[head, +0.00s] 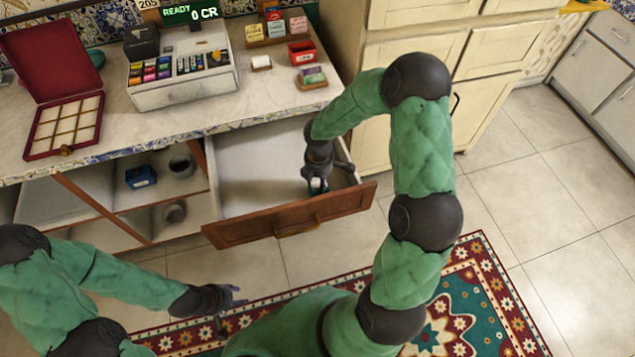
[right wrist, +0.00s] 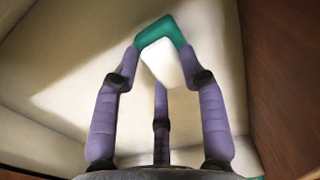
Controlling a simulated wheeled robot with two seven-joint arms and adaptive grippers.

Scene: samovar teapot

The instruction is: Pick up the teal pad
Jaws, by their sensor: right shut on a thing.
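The teal pad (right wrist: 160,32) shows in the right wrist view between the fingertips of my right gripper (right wrist: 160,62), with a teal edge and a pale, bright face. The two outer fingers touch its sides and the gripper is shut on it. In the head view my right gripper (head: 318,184) reaches down into the open drawer (head: 255,175); the pad is mostly hidden there by the fingers. My left gripper (head: 232,305) is low at the left, over the rug's edge, with its fingers apart and nothing seen in them.
The drawer's brown front (head: 290,215) and pale walls surround my right gripper. A red box with an open lid (head: 65,125) and a cash register (head: 180,75) stand on the counter (head: 210,118). A blue container (head: 141,177) sits in the shelves left of the drawer.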

